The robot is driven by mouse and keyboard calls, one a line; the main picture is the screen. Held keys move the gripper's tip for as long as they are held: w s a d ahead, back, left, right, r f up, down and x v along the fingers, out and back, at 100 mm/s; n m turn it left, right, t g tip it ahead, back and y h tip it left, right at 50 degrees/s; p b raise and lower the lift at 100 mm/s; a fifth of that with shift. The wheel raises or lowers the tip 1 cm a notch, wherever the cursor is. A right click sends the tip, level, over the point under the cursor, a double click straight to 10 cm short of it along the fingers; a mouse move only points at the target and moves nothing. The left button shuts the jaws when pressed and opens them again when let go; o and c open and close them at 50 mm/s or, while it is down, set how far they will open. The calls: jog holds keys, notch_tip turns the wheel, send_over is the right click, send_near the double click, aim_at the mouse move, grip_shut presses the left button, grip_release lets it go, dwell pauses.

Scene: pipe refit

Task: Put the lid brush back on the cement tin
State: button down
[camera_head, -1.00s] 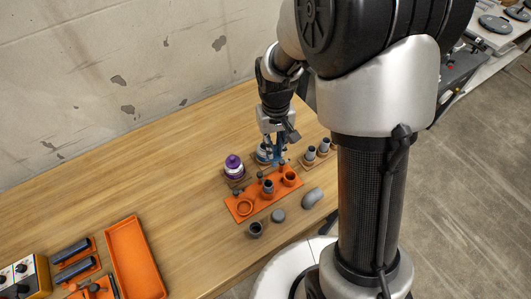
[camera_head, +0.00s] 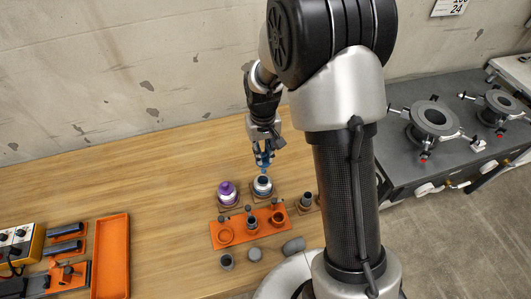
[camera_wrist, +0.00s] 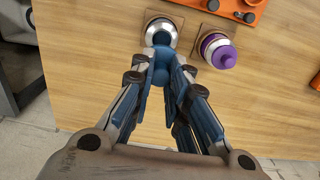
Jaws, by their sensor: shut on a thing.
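The cement tin (camera_head: 262,188) is white and silver with a dark top. It stands on a small brown square pad behind the orange rack, and it also shows at the top of the wrist view (camera_wrist: 160,30). My gripper (camera_head: 263,158) is above the tin, pointing down. Its blue fingers are shut on the lid brush (camera_wrist: 161,66), a blue piece between the fingertips in the wrist view. In that view the brush overlaps the tin's near edge. A gap seems to show between them in the head view. The brush's lower end cannot be made out.
A purple-capped tin (camera_head: 227,192) stands close to the left on its own pad. The orange rack (camera_head: 240,228) with fittings is in front. Loose grey fittings (camera_head: 254,254) lie nearer. An orange tray (camera_head: 112,255) is at the left; the table between is clear.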

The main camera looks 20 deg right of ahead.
aim_at(263, 170)
jog(key=shift+a+f+b, duration=0.2)
jog(key=shift+f+b, duration=0.25)
jog(key=shift+f, duration=0.15)
jog(key=shift+f+b, duration=0.85)
jog(key=shift+f, duration=0.3)
jog(key=shift+f, duration=0.3)
jog(key=shift+f+b, duration=0.45)
jog(key=shift+f, duration=0.05)
jog(key=shift+f+b, duration=0.75)
jog(key=shift+f, duration=0.35)
jog(key=shift+f, duration=0.15)
jog(key=shift+f+b, duration=0.75)
jog(key=shift+f, duration=0.2)
jog(key=shift+f, duration=0.15)
